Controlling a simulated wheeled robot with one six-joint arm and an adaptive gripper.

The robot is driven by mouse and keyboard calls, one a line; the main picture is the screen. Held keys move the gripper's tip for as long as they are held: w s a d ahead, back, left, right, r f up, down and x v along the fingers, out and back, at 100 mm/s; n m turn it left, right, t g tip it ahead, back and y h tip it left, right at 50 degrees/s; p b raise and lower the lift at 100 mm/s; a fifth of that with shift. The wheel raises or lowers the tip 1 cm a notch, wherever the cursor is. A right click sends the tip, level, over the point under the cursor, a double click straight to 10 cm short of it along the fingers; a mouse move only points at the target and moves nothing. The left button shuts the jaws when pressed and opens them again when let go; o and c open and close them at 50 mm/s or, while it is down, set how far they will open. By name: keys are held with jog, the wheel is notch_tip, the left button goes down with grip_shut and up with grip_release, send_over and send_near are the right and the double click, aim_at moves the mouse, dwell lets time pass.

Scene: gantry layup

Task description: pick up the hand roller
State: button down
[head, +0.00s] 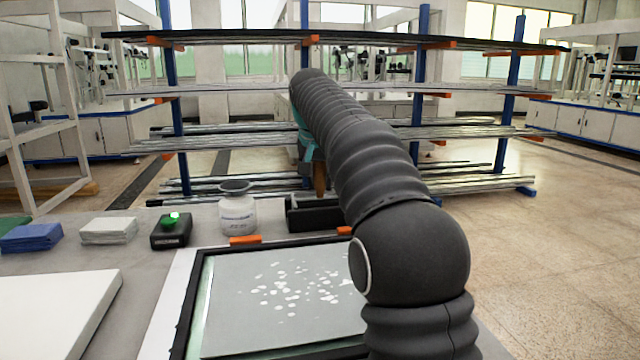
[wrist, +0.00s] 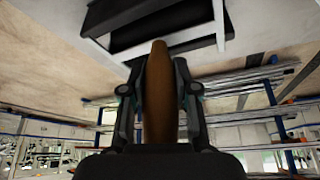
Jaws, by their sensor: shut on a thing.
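The hand roller's brown wooden handle (wrist: 158,98) stands between the two fingers of my gripper (wrist: 158,105) in the wrist view. My gripper is shut on it. In the head view a small part of the brown handle (head: 319,180) shows below the teal end of my gripper (head: 308,145), above the table. The dark corrugated arm hides most of the gripper. The roller's head cannot be made out in either view.
A black open tray (head: 300,218) stands at the table's back edge, beside a white jar (head: 237,212). A framed grey sheet with white spots (head: 270,300) lies in front. A black device with a green light (head: 171,230) sits left. Racks of metal bars (head: 240,135) stand behind.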

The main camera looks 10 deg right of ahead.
aim_at(320, 197)
notch_tip(320, 197, up, 3)
jog(key=shift+r, duration=0.15)
jog(key=s+d+r, duration=0.7)
jog(key=s+d, duration=0.1)
jog(key=shift+s, duration=0.25)
